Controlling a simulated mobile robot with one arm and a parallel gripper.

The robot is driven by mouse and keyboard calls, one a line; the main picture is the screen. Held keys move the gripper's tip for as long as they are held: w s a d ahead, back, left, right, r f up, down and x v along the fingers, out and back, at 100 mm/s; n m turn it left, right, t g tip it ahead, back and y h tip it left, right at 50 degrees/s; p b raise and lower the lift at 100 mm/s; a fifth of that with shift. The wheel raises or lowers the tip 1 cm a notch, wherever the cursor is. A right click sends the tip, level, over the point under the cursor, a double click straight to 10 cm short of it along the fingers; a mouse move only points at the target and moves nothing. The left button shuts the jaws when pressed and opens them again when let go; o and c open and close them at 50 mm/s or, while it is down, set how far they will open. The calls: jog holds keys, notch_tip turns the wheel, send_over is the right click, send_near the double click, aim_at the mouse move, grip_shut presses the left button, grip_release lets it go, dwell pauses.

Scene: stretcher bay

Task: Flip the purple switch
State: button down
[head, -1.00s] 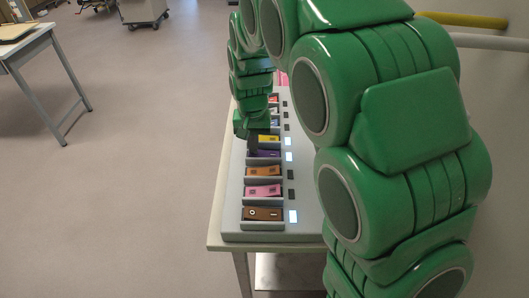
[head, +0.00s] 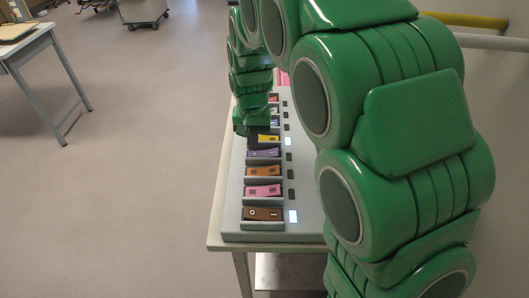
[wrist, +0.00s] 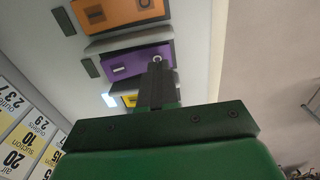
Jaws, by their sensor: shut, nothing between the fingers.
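The purple switch (head: 264,154) is a rocker in the row on the grey panel, between the orange and yellow switches. Its indicator (head: 289,157) is dark. In the wrist view the purple switch (wrist: 130,64) shows a light mark at its left end and a round O mark at its right end. My gripper (wrist: 157,66) is shut and empty, with its tips at or just over the O end; I cannot tell whether they touch. In the head view my gripper (head: 254,139) hangs over the panel's left side by the yellow and purple switches.
The panel (head: 232,197) stands on a small table. Orange (head: 264,172), pink (head: 263,191) and brown (head: 262,214) switches sit nearer; the yellow switch (head: 270,138) is partly hidden by my gripper. Yellow and brown indicators are lit. Open floor lies left; a wall with rails is right.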

aim_at(254, 154)
notch_tip(254, 154, up, 6)
jog(key=shift+r, duration=0.15)
dwell(0.6)
jog(key=c, duration=1.8)
grip_release()
jog(key=shift+c, duration=0.2)
jog(key=shift+o, duration=2.4)
jog(key=shift+w+r, duration=0.1)
jog(key=shift+w, duration=0.15)
jog(key=o, duration=1.4)
jog(key=w+r+n, duration=0.1)
jog(key=w+n, duration=0.1)
jog(key=w, duration=0.1)
jog(key=w+a+r+n, duration=0.1)
jog(key=w+n, duration=0.1)
jog(key=w+r+n, duration=0.1)
jog(key=w+n, duration=0.1)
jog(key=w, duration=0.1)
jog(key=shift+w+a+r+n+h, duration=0.2)
jog(key=shift+w+r+n+h, duration=0.1)
jog(key=shift+r+n+h, duration=0.1)
jog(key=shift+c, duration=0.2)
jog(key=w+r+n+h, duration=0.1)
jog(key=w+r+n, duration=0.4)
jog(key=w+n, duration=0.6)
notch_tip(254, 154, down, 10)
jog(key=d, duration=0.2)
jog(key=shift+s+d, duration=0.2)
jog(key=shift+d, duration=0.1)
